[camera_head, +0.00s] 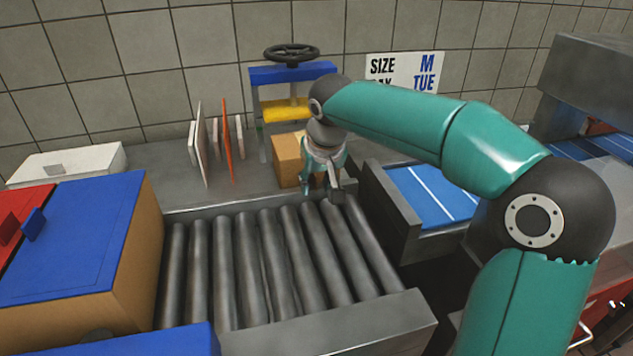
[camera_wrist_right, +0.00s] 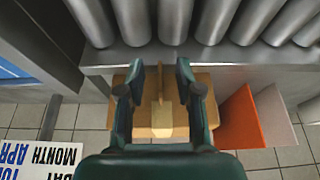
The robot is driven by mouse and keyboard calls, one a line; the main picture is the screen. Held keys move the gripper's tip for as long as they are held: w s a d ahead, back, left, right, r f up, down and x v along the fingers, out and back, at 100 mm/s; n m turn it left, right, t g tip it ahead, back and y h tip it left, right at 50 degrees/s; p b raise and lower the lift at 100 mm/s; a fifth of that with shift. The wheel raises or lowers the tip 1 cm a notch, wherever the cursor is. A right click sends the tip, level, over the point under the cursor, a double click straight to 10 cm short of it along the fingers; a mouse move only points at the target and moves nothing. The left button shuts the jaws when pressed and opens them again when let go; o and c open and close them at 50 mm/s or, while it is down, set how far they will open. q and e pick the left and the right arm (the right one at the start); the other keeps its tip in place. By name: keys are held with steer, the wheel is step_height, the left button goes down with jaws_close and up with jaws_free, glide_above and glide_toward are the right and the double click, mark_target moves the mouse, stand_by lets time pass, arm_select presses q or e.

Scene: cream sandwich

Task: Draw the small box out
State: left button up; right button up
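The small box (camera_head: 287,160) is tan cardboard and stands on the grey ledge behind the rollers, in front of the blue-framed press. My right gripper (camera_head: 320,188) covers its right side in the head view. In the right wrist view the box (camera_wrist_right: 148,117) lies below the gripper, with an upright tan tab (camera_wrist_right: 166,92) on it. The right gripper's fingers (camera_wrist_right: 161,85) are spread on either side of the tab, with gaps visible. My left gripper is not in view.
A roller conveyor (camera_head: 265,265) lies in front of the ledge. The press (camera_head: 292,75) has a yellow plate and black handwheel. Upright white and orange panels (camera_head: 227,140) stand left of the box. A large box with a blue lid (camera_head: 75,235) is at left, a blue belt (camera_head: 425,195) at right.

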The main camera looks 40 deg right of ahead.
steer(key=v, duration=1.2)
steer(key=shift+f, duration=0.15)
stand_by(0.4)
